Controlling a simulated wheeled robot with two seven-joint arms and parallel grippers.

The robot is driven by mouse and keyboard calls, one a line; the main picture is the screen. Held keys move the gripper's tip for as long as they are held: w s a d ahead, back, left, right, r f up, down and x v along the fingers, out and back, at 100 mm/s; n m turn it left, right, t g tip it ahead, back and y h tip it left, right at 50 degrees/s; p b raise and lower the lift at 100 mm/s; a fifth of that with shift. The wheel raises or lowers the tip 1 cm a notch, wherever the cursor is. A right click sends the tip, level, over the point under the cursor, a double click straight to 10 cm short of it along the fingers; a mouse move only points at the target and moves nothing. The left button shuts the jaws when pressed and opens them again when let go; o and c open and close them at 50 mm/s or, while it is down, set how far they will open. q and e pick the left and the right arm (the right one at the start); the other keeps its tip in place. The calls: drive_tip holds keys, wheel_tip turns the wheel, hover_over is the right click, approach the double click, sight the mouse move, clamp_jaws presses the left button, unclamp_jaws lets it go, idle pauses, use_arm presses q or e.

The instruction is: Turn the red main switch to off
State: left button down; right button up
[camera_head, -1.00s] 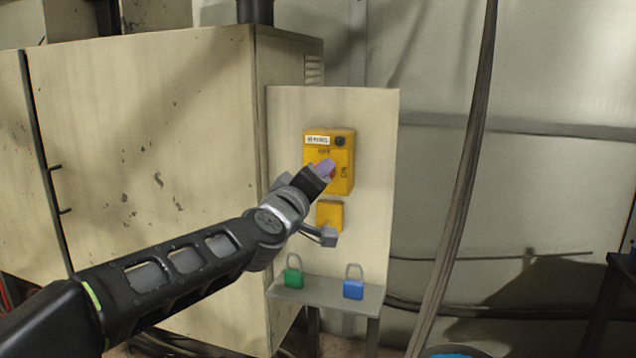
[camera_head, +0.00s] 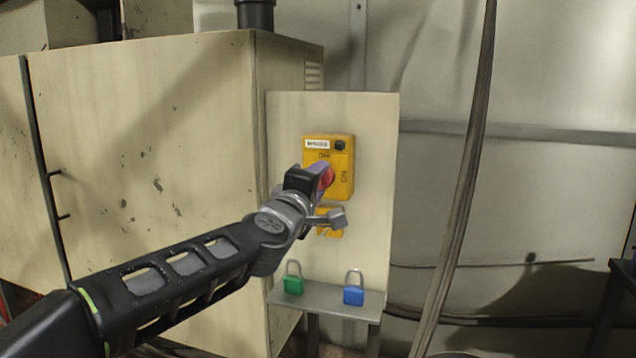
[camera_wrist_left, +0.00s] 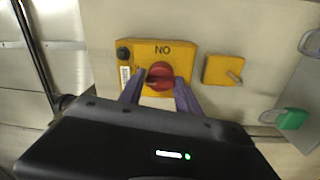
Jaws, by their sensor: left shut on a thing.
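The red main switch (camera_head: 327,178) is a round knob on a yellow box (camera_head: 342,158) with OFF above it and ON to its right. My left gripper (camera_head: 318,176) is at the knob and hides much of it in the head view. In the left wrist view, its two purple fingers (camera_wrist_left: 159,92) lie on either side of the red knob (camera_wrist_left: 160,74), and it is shut on it. The exact angle of the knob's grip is hard to read. My right gripper is not in view.
A green padlock (camera_head: 293,284) and a blue padlock (camera_head: 353,293) stand on a grey shelf (camera_head: 325,303) below. A cable (camera_head: 466,170) hangs to the right.

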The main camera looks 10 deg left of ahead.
use_arm(q)
drive_tip(key=shift+f, duration=0.2)
drive_tip(key=c, duration=0.9)
unclamp_jaws()
drive_tip(key=shift+r, duration=0.1)
drive_tip(key=shift+s, duration=0.1)
drive_tip(key=s, duration=0.7)
drive_tip(key=shift+s+a+f, duration=0.25)
drive_tip(key=shift+s+a, duration=0.05)
